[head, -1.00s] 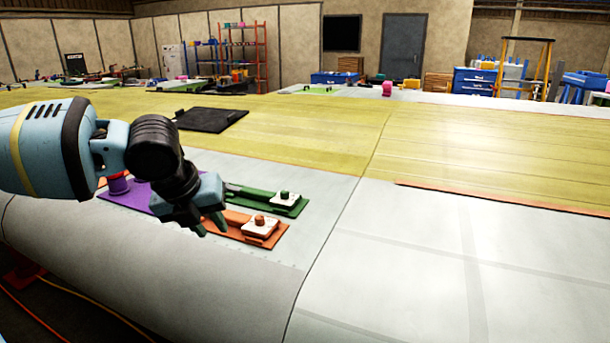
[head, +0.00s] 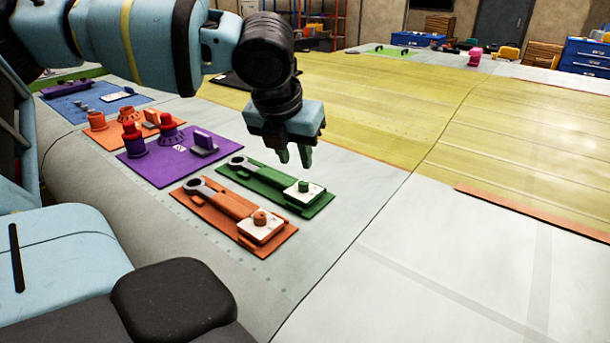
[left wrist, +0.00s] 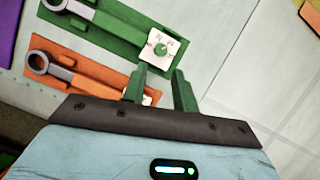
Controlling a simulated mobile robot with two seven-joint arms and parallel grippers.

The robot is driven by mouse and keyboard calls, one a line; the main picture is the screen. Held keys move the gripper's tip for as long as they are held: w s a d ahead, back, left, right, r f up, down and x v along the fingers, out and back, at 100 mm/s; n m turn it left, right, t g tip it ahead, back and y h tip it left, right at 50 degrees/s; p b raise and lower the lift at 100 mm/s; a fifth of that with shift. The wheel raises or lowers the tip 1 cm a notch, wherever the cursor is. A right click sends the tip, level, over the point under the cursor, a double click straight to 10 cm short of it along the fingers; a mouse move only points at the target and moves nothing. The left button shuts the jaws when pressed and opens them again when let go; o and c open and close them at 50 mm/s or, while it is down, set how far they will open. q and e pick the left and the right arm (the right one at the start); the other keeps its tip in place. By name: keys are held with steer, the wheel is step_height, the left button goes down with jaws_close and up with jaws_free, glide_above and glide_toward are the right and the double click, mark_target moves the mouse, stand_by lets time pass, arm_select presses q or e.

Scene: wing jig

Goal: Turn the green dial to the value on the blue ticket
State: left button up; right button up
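The green dial (head: 303,186) is a small round knob on a white marked plate at the right end of a green board (head: 258,186). It also shows in the left wrist view (left wrist: 160,49), just beyond my fingertips; the marks on its plate are too small to read. My left gripper (head: 294,158) is above the green board near the dial, fingers pointing down. In the left wrist view its two green fingers (left wrist: 159,76) are apart with nothing held between them. I cannot make out a blue ticket. My right gripper is not in view.
An orange board (head: 228,222) with a similar orange knob (head: 260,218) lies beside the green one, nearer me. A purple board (head: 143,168), another orange board and a blue board (head: 75,109) lie to the left. The pale surface on the right (head: 440,260) is clear.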

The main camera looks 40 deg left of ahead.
mark_target(303, 183)
arm_select(q)
steer(key=b+x, duration=0.1)
steer(key=x, duration=0.5)
steer(key=shift+w+f, duration=0.1)
steer(key=shift+f, duration=0.05)
steer(key=shift+w+a+f, duration=0.1)
steer(key=shift+w+f, duration=0.15)
steer(key=shift+f, duration=0.3)
steer(key=shift+c, duration=0.3)
jaws_close()
